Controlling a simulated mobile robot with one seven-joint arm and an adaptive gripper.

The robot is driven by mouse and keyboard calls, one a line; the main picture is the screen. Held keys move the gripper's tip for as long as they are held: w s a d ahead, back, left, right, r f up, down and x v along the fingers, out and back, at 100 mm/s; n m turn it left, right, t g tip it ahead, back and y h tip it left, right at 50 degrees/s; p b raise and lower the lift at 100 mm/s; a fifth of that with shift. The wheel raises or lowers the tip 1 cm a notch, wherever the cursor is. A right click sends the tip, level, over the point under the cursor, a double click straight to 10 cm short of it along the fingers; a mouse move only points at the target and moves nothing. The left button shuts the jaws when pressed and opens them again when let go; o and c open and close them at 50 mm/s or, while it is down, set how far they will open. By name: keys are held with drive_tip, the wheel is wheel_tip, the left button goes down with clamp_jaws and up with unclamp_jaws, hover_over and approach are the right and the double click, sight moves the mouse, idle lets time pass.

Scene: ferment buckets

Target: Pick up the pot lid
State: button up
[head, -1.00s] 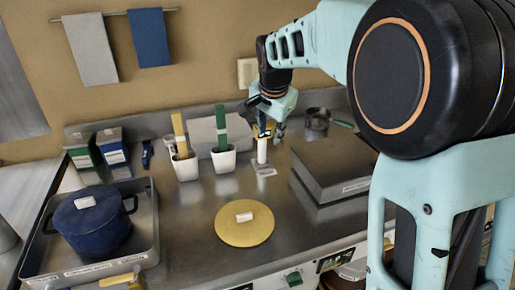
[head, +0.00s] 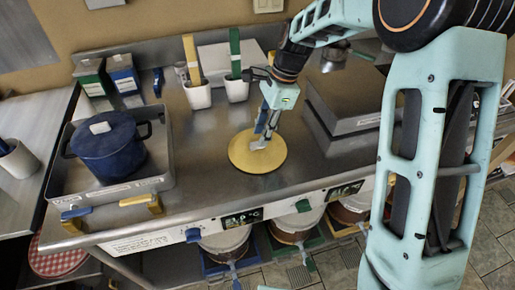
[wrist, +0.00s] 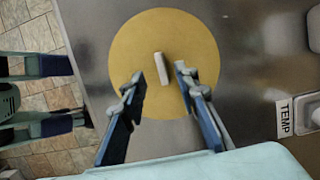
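A flat round yellow lid (head: 245,160) with a small pale bar handle lies on the steel counter. It fills the upper middle of the wrist view (wrist: 130,50), with its white handle (wrist: 161,69) near the centre. My gripper (head: 263,140) is directly over the lid, pointing down. In the wrist view my gripper (wrist: 159,80) is open, its two fingers apart on either side of the handle's line. I cannot tell whether the fingertips touch the lid. A dark blue pot (head: 108,150) with a white piece on its closed top stands in a metal tray at the left.
The metal tray (head: 165,178) has yellow and blue clips at its front edge. White cups (head: 198,96) with coloured handles stand behind the lid. A grey box (head: 345,95) is to the right. A TEMP label (wrist: 285,117) lies beside the lid.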

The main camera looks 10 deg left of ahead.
sight(257, 146)
drive_tip(key=x, duration=0.3)
drive_tip(key=shift+w+a+f, duration=0.1)
drive_tip(key=shift+a+f, duration=0.05)
drive_tip(key=shift+f, duration=0.05)
drive_tip(key=shift+c, duration=0.2)
clamp_jaws()
